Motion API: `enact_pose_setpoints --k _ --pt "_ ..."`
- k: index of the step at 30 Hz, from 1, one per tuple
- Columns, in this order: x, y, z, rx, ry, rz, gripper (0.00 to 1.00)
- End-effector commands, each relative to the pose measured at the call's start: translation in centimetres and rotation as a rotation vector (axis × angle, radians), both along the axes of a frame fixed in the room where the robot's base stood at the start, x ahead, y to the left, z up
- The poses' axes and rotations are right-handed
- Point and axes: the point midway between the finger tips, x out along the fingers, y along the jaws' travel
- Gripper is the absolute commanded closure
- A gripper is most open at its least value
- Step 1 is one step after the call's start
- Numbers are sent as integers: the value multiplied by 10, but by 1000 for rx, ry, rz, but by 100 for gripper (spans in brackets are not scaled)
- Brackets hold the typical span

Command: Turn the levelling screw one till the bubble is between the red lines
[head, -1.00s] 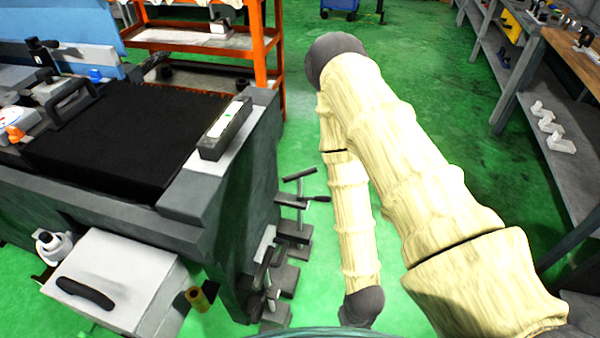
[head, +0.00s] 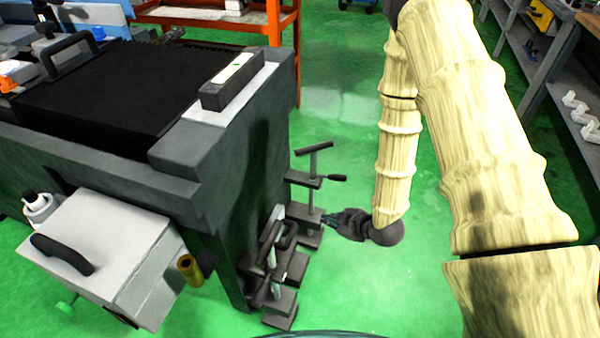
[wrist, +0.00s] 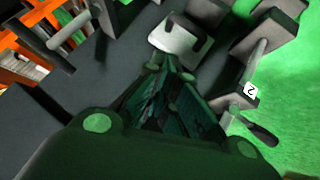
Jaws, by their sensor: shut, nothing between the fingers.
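The spirit level (head: 232,84), a dark block with a white top strip and a small green vial, lies on the machine's corner; its bubble and red lines are too small to read. Levelling screws with bar handles stand at the machine's right side: a far one (head: 314,178) and a nearer group (head: 272,262). In the wrist view a lever-handled screw (wrist: 243,100) bears a label "2"; I cannot read a "1" anywhere. My gripper (head: 330,219) is shut and empty, low beside the far screw's foot. Its dark green fingers (wrist: 168,66) point at a pale block (wrist: 181,38).
The grinder body (head: 240,150) fills the left. A white box (head: 105,245) with a black handle juts from its front. An orange shelf (head: 277,25) stands behind, and a grey shelf (head: 540,70) at the right. Green floor between is clear.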

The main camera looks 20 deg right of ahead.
Motion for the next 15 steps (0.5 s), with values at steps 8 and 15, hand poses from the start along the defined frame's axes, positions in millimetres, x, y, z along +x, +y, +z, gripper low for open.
enact_pose_setpoints --k 8,15 --pt "71 -9 22 -135 -420 300 100" --pt "102 -18 56 -267 -747 496 100"
